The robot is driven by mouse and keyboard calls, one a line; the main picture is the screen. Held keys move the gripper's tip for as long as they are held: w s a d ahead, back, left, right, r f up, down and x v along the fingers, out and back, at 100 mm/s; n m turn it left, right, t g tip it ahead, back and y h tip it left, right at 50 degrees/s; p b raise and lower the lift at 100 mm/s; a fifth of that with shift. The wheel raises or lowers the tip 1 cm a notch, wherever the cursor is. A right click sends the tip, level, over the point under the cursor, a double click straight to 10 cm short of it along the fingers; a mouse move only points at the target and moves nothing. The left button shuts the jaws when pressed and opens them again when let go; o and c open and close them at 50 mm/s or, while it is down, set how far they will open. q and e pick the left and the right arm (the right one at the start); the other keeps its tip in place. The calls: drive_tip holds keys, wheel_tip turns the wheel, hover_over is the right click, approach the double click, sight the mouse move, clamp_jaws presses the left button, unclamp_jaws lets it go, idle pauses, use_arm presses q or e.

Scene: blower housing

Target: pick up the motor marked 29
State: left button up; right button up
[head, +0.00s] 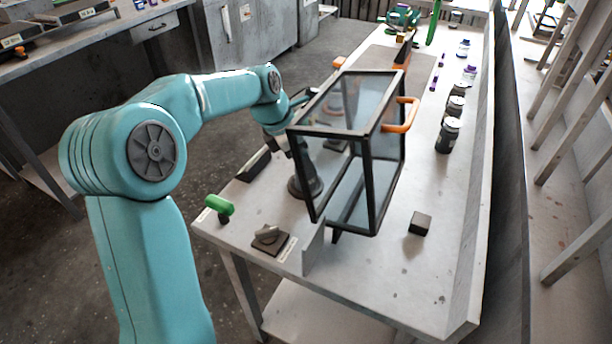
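Several dark cylinders with pale labels, which look like motors, stand in a row along the right side of the table; the nearest (448,135) is upright. The numbers are too small to read, so I cannot tell which is marked 29. My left arm comes in from the left and bends down beside the clear box. Its gripper (296,148) is at the box's left side, partly hidden, and its fingers cannot be made out. A dark round object (305,182) sits on the table below it, seen partly by the box frame. My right gripper is not in view.
The clear black-framed box (366,196) with orange handles stands mid-table. A small dark block (420,223) lies to its right. A green handle (219,206) and a knob on a plate (268,238) are at the near left. The table's front right is mostly bare.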

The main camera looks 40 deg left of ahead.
use_arm(q)
drive_tip(key=b+x, duration=0.1)
drive_tip(key=x, duration=0.4)
drive_tip(key=shift+s+f, duration=0.1)
drive_tip(key=shift+f, duration=0.15)
drive_tip(key=shift+s+d+r, duration=0.1)
drive_tip(key=c, duration=1.3)
